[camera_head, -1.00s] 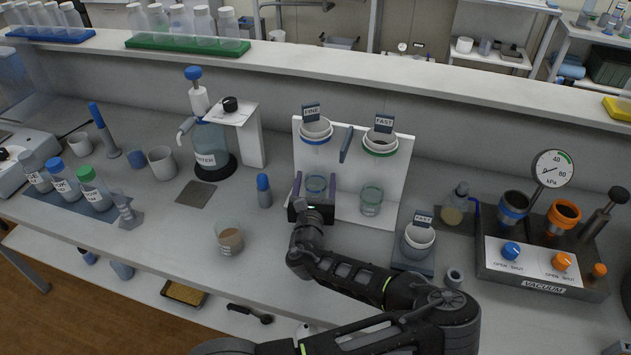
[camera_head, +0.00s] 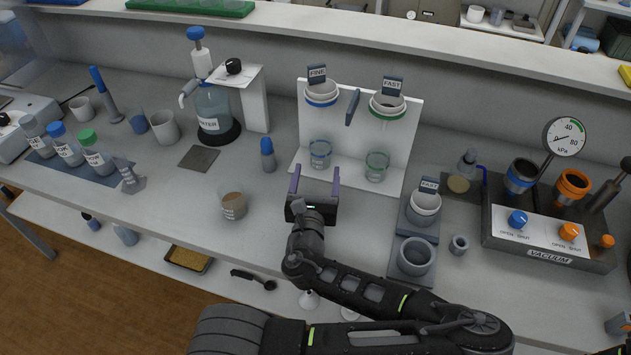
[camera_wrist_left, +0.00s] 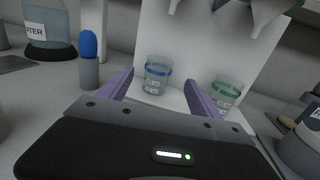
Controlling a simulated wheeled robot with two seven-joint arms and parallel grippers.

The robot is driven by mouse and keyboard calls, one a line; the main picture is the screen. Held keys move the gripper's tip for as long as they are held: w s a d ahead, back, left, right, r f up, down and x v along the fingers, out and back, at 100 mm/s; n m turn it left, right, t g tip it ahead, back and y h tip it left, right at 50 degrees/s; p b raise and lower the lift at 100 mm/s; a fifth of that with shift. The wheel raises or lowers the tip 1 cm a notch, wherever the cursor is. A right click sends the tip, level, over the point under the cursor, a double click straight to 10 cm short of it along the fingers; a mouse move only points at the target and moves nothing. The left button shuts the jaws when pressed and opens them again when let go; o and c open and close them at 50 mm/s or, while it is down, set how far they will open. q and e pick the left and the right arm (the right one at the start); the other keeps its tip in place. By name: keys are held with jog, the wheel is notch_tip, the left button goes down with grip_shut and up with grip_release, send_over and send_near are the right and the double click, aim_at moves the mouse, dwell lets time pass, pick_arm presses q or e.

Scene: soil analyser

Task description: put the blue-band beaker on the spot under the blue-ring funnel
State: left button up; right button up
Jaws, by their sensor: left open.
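The blue-band beaker (camera_head: 320,154) stands upright on the white stand's base under the blue-ring funnel (camera_head: 321,93), which bears a FINE label. It also shows in the left wrist view (camera_wrist_left: 157,75), beyond and between my fingers. My left gripper (camera_head: 315,182) is open and empty, in front of the beaker, with its purple fingers pointing toward it and apart from it. The left gripper also shows in the left wrist view (camera_wrist_left: 160,92). The green-band beaker (camera_head: 376,166) stands under the green-ring funnel (camera_head: 388,104). My right gripper is out of view.
A blue-capped bottle (camera_head: 268,155) stands left of the stand (camera_head: 413,130). A beaker with brown contents (camera_head: 233,205) stands at the front left. Grey holders (camera_head: 414,256) and the vacuum unit (camera_head: 545,252) lie to the right. The bench left of my gripper is partly clear.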

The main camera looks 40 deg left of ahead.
pick_arm(q)
jog(key=shift+r+v, duration=0.2)
jog(key=shift+v, duration=0.7)
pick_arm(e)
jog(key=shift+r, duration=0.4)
pick_arm(q)
jog(key=shift+f, duration=0.1)
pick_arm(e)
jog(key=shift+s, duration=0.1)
